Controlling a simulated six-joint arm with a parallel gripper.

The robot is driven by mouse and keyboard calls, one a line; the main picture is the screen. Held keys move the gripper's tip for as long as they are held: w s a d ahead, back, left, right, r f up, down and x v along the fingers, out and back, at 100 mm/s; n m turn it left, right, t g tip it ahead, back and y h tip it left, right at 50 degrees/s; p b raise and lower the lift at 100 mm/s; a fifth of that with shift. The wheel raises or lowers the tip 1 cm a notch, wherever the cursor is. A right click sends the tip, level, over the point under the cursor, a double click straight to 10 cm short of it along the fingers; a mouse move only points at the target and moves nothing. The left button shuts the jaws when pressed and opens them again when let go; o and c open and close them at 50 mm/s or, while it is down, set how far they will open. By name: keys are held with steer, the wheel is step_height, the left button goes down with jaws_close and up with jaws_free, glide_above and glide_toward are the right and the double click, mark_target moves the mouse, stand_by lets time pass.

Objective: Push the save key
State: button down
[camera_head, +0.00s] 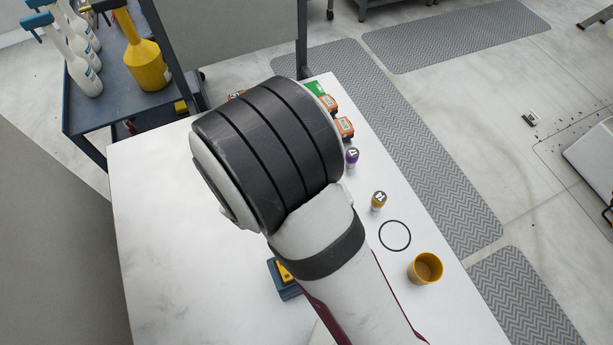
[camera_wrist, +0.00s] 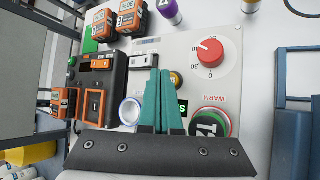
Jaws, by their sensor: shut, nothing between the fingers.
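In the wrist view my gripper (camera_wrist: 159,75) is shut and empty, its teal fingers over a light control panel (camera_wrist: 225,88). The panel carries a red knob (camera_wrist: 209,53), a round white key with a blue rim (camera_wrist: 130,112) left of the fingers, and a yellow key (camera_wrist: 178,80) by the fingertips. No label reading save is legible, so I cannot tell which is the save key. In the head view my arm hides panel and gripper.
Orange-and-black packs (camera_wrist: 130,16) and a black-and-orange device (camera_wrist: 97,85) stand left of the panel. On the white table (camera_head: 165,220) are a purple-capped item (camera_head: 352,157), a gold one (camera_head: 378,200), a black ring (camera_head: 395,236) and a yellow cup (camera_head: 426,268). The table's left is clear.

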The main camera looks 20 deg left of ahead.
steer(key=shift+r, duration=0.2)
step_height(320, 180, up, 5)
steer(key=shift+r, duration=0.1)
stand_by(0.5)
stand_by(0.4)
